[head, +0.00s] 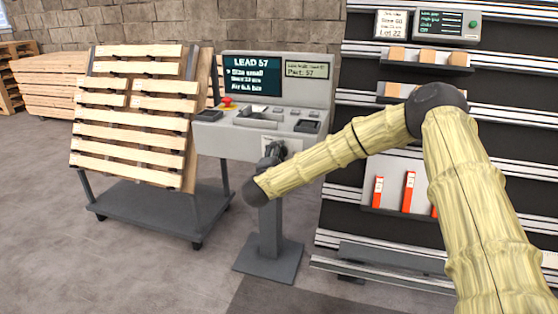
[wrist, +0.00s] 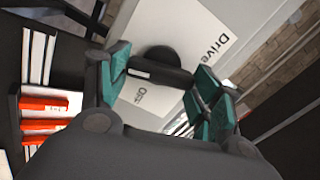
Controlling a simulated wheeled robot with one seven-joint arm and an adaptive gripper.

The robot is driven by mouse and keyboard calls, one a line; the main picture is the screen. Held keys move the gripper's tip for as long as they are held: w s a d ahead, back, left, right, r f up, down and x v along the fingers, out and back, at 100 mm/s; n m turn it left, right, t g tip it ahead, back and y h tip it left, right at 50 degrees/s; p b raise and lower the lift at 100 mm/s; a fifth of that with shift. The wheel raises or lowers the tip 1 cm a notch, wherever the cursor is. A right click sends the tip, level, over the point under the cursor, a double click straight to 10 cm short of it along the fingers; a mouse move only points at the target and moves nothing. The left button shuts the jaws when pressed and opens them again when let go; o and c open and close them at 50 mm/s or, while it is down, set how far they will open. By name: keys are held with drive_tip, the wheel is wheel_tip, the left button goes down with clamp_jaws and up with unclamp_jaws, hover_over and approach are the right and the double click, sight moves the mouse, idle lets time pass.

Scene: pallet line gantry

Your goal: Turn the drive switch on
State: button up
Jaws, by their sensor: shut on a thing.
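The drive switch is a black rotary knob (wrist: 163,62) on the pale front of the console (wrist: 255,22), by the printed words "Drive" and "Off". My gripper (wrist: 165,82) has its teal-padded fingers on either side of the knob's bar and is shut on it. In the head view my gripper (head: 270,156) reaches the front face of the console (head: 210,130), below its sloped top, and the knob itself is hidden there. The wrist view is tilted, and I cannot tell from it the exact angle of the knob.
A red button (head: 227,102) sits on the console's left top. A cart with a slatted wooden pallet (head: 130,118) stands left of the console. A dark rack (head: 352,150) with orange-red items (head: 408,192) stands to the right. The floor in front is clear.

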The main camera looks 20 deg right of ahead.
drive_tip(key=shift+d+f+m+b, duration=0.15)
drive_tip(key=shift+m+b, duration=0.6)
drive_tip(key=shift+m, duration=0.85)
drive_tip(key=o, duration=1)
drive_tip(key=v, duration=1.2)
